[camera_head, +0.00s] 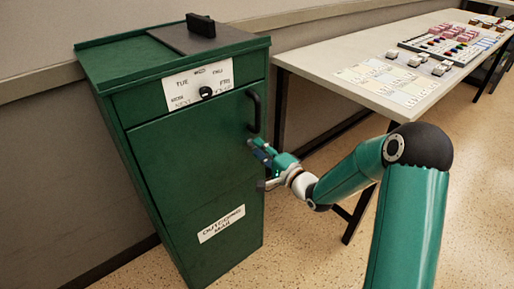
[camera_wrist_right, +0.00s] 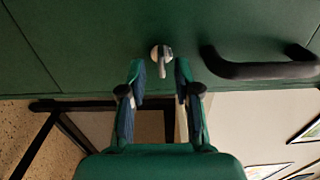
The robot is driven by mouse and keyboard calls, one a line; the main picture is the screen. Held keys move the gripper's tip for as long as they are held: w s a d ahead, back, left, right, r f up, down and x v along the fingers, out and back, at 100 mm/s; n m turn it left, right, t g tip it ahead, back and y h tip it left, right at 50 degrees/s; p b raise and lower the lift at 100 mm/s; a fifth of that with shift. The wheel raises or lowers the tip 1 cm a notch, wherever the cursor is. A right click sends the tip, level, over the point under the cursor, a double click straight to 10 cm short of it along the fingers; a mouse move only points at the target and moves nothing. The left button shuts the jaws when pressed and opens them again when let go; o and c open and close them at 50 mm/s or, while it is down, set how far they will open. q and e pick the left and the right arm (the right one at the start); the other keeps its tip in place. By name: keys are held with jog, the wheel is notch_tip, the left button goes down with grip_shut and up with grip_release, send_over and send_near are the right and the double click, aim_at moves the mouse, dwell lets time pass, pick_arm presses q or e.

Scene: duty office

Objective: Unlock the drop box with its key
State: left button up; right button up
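The drop box (camera_head: 150,160) is a tall green metal cabinet with an "OUTGOING MAIL" label low on its front. In the right wrist view, a small silver key (camera_wrist_right: 162,66) sits at a round lock on the green door, beside the black door handle (camera_wrist_right: 260,69). My right gripper (camera_wrist_right: 160,75) is open, its two fingertips on either side of the key, with visible gaps. In the head view my right gripper (camera_head: 258,148) is at the door's right edge, below the handle (camera_head: 254,110), and hides the lock. My left gripper is not in view.
A black knob (camera_head: 206,92) sits on a white day-label plate on the upper front. A black grip (camera_head: 200,25) stands on the lid. A long table (camera_head: 350,62) with cards and small items stands to the right, close to my right arm. The floor in front is clear.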

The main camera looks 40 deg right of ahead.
jog(key=s, duration=1)
jog(key=shift+d, duration=0.45)
jog(key=shift+s, duration=0.1)
